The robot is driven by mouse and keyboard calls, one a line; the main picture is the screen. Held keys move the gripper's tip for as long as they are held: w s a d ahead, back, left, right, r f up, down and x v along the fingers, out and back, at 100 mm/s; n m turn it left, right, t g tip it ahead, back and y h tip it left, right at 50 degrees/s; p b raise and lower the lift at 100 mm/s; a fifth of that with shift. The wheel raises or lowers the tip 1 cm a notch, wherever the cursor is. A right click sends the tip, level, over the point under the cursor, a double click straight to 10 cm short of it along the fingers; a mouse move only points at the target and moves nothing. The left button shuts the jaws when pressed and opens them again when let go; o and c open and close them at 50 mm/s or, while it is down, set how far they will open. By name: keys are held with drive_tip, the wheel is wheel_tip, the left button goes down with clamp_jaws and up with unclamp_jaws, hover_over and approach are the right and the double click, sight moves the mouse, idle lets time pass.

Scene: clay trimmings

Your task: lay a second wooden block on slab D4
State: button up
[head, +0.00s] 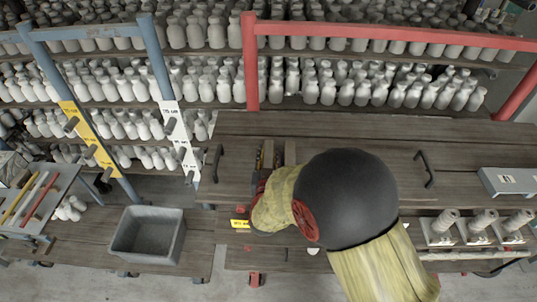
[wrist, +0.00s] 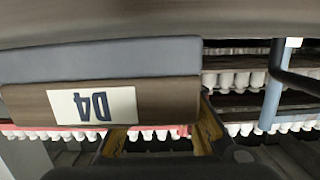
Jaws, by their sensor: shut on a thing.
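In the wrist view, which shows the scene upside down, a brown wooden face carries a white label (wrist: 93,107) reading D4. A long flat grey slab (wrist: 100,62) lies along that face, between it and the brown tabletop (wrist: 130,18). My gripper (wrist: 163,136) has its two yellowish-brown fingers at the edge of the brown face, and its dark body is at the bottom of the picture. It is shut on a wooden block, mostly hidden, so its exact contact cannot be told. In the head view my arm hides most of this spot; brown wooden pieces (head: 290,152) show beside it.
The wooden bench (head: 370,155) has free room right of my arm. A grey bin (head: 148,234) stands at the left. A blue frame (head: 160,60) and a red frame (head: 250,60) rise before shelves of pale bottles.

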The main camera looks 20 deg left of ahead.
idle(0.4)
drive_tip(key=o, duration=1.2)
drive_tip(key=shift+o, duration=0.2)
drive_tip(key=v, duration=1.1)
drive_tip(key=shift+s+d, duration=0.1)
drive_tip(key=shift+s, duration=0.35)
